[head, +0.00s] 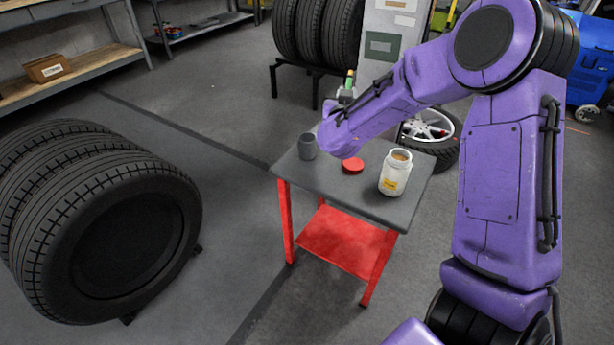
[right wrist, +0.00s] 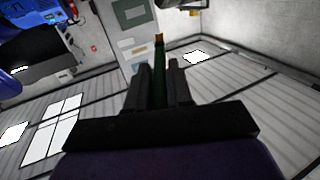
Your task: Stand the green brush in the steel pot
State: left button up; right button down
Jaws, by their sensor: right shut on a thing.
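The green brush (head: 349,80) is held by my right gripper (head: 346,93), above and behind the far edge of the small table in the head view. Its yellowish end points up. In the right wrist view the brush (right wrist: 159,60) stands between the two dark fingers of the gripper (right wrist: 158,85), which are shut on it. The steel pot (head: 307,147), a small dark grey cup, stands upright on the table's left part, apart from the gripper and to its lower left in the picture. My left gripper is not in view.
The grey-topped table (head: 330,178) has red legs and a red lower shelf. A red lid (head: 353,165) and an open white jar (head: 396,174) stand right of the pot. Large tyres (head: 120,225) are at left. A wheel (head: 432,128) lies behind the table.

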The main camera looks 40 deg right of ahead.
jog(key=shift+m+g+h, duration=0.3)
jog(key=shift+h, duration=0.2)
jog(key=w+a+f+b, duration=0.1)
jog(key=w+a+f, duration=0.1)
jog(key=a+f, duration=0.1)
jog(key=w+a+f+b, duration=0.2)
jog(key=a+f, duration=0.1)
jog(key=f, duration=0.3)
jog(key=w+a+f+b, duration=0.1)
jog(key=w+a+f, duration=0.1)
jog(key=a+f, duration=0.1)
jog(key=shift+w+a+f+b, duration=0.1)
jog(key=shift+f+b, duration=0.1)
jog(key=shift+f, duration=0.2)
jog(key=shift+w+a+f+b, duration=0.1)
jog(key=shift+f+b, duration=0.05)
jog(key=shift+f, duration=0.25)
jog(key=shift+d, duration=0.1)
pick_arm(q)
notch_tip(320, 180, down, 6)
